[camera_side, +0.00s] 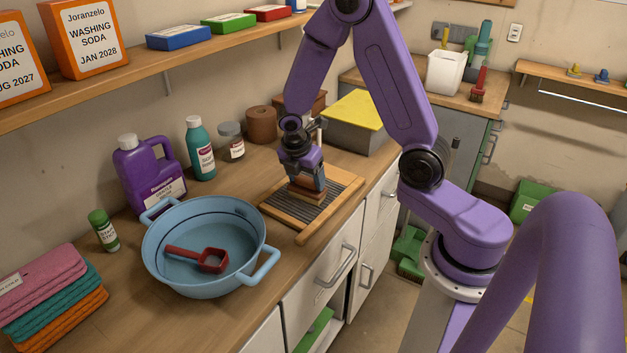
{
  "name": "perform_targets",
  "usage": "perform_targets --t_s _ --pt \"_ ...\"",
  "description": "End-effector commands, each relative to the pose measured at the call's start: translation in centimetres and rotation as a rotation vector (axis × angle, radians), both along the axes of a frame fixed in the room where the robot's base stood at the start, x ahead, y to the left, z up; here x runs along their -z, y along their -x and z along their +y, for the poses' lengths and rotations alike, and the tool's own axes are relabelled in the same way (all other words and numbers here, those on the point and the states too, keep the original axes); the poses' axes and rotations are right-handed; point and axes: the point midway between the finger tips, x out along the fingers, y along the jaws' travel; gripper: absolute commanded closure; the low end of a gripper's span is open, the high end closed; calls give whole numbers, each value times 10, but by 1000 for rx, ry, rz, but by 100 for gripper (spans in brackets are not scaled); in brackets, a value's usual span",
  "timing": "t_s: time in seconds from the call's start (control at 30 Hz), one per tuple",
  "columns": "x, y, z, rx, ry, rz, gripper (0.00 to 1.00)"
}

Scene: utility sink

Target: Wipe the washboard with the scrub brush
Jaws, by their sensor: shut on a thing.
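The washboard (327,202) lies flat on the wooden counter, a ridged grey panel in a light wooden frame. My gripper (307,180) points down over its middle and is shut on the scrub brush (305,195), a small brown wooden block. The brush is at the washboard's ridged surface; its underside is hidden, so I cannot tell whether its bristles press on the ridges. My fingers cover the upper part of the brush.
A blue basin (160,255) with a red scoop (211,260) stands left of the washboard. A purple jug (148,178), a green bottle (200,150) and a grey box with a yellow top (358,110) stand behind. Folded towels (45,290) lie front left. A shelf runs above.

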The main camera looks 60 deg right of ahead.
Motion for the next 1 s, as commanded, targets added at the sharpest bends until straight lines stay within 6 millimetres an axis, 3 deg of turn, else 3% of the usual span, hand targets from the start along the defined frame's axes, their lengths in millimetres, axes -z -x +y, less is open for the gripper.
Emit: perform_targets --t_s 0.7,0.9,1.0 --pt "0 -65 -3 1 -2 0 50" --pt "0 -61 -24 3 -2 1 50" --pt "0 -51 -21 -1 -1 3 50"
